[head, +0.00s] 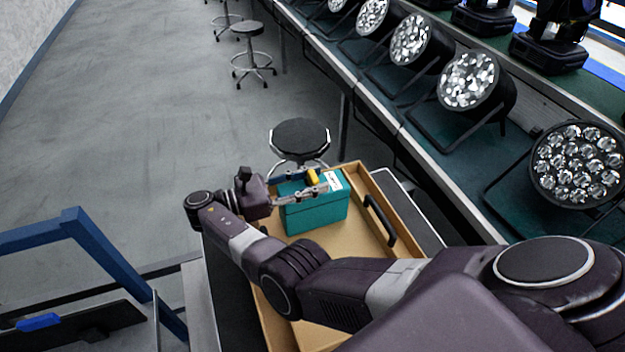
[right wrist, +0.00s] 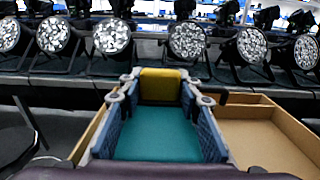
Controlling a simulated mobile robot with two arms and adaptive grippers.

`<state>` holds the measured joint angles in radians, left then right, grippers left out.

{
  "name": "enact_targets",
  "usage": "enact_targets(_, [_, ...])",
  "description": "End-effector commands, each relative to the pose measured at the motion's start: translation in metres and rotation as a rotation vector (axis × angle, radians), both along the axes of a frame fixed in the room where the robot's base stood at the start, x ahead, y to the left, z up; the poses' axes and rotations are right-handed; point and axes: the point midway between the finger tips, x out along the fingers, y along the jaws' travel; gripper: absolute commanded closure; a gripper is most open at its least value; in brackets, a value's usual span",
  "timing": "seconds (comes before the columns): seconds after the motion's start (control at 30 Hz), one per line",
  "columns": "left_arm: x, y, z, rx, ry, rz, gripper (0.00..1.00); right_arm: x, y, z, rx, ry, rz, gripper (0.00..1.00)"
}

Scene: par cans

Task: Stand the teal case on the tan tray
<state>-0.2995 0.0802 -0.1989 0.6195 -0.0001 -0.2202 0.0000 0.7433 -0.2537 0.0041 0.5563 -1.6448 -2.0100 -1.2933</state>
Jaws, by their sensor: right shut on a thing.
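The teal case (head: 318,213) is upright within the walls of the tan tray (head: 352,252), toward its far end. A yellow part and a white label show on its top. My right gripper (head: 311,183) is at the top of the case, shut on it. In the right wrist view the teal case (right wrist: 160,133) lies between the two blue-padded fingers, with the yellow part near their tips. The tan tray also shows there (right wrist: 262,145). The underside of the case is hidden, so I cannot tell if it touches the tray floor. My left gripper is not in view.
A long bench with several par cans (head: 468,80) runs along the right. A black stool (head: 300,138) stands just beyond the tray. A blue frame (head: 95,250) is at the left. The tray floor nearer me and right of the case looks bare.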

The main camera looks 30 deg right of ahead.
Motion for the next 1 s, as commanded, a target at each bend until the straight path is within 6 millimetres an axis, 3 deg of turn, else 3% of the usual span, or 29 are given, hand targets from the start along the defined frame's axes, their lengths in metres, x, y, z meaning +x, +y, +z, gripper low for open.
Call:
enact_targets(0.73, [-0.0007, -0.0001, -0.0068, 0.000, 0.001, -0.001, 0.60, 0.0006, -0.0001, -0.0063, -0.004, -0.003, 0.000, 1.00])
enact_targets(0.77, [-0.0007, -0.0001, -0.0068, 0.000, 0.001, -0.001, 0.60, 0.0006, -0.0001, -0.0063, -0.003, -0.003, 0.000, 0.65])
enact_targets(0.9, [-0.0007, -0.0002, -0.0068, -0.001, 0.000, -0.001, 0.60, 0.0004, -0.0001, -0.0068, -0.003, -0.002, 0.000, 0.49])
enact_targets(1.0, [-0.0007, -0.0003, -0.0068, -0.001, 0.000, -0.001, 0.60, 0.0003, -0.0001, -0.0072, -0.001, -0.002, 0.000, 0.48])
